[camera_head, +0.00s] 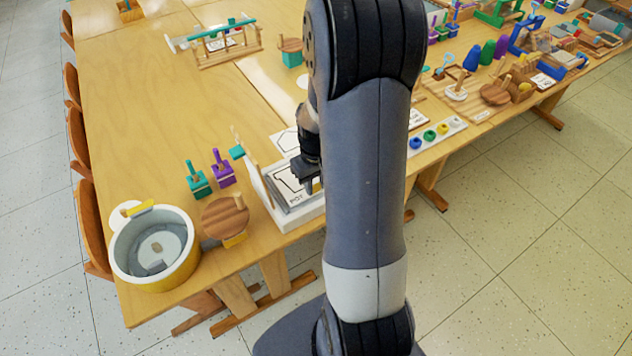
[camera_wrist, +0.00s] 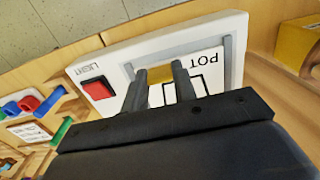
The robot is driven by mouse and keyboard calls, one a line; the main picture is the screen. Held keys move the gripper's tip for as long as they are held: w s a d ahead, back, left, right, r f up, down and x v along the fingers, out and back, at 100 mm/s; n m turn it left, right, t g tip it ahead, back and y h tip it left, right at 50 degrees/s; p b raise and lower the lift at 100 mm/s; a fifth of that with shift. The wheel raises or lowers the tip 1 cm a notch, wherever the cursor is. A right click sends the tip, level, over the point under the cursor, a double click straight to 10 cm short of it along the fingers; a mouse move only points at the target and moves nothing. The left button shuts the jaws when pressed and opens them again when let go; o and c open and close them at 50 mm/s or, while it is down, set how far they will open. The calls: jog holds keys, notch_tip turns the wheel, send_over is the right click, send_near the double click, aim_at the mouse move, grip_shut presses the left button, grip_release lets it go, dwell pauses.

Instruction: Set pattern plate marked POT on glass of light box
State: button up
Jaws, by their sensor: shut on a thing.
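The white pattern plate (camera_head: 285,187) carries a black pot outline and the word POT. It also shows in the wrist view (camera_wrist: 208,68), partly hidden by my gripper. My gripper (camera_head: 311,187) is at the plate's right side, with its two fingers (camera_wrist: 168,72) close around a small yellow piece (camera_wrist: 162,94) at the plate. The plate is over the glass area of the white light box (camera_head: 303,215), roughly in line with its grey frame. I cannot tell whether it touches the glass. The light box (camera_wrist: 115,66) has a red switch (camera_wrist: 98,90) marked LIGHT.
A round wooden piece (camera_head: 224,217) and a yellow-white tub (camera_head: 155,252) stand left of the light box. Teal (camera_head: 197,180) and purple (camera_head: 222,168) stamps are nearby. A paint-pot rack (camera_head: 436,133) lies to the right.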

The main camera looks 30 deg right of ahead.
jog(key=shift+f+b, duration=0.5)
jog(key=shift+f, duration=0.1)
dwell(0.4)
jog(key=o, duration=1.1)
jog(key=shift+c, duration=0.2)
notch_tip(320, 180, up, 11)
jog(key=shift+f, duration=0.2)
notch_tip(320, 180, down, 10)
jog(key=shift+f, duration=0.2)
jog(key=shift+r+p, duration=0.35)
jog(key=shift+p, duration=0.05)
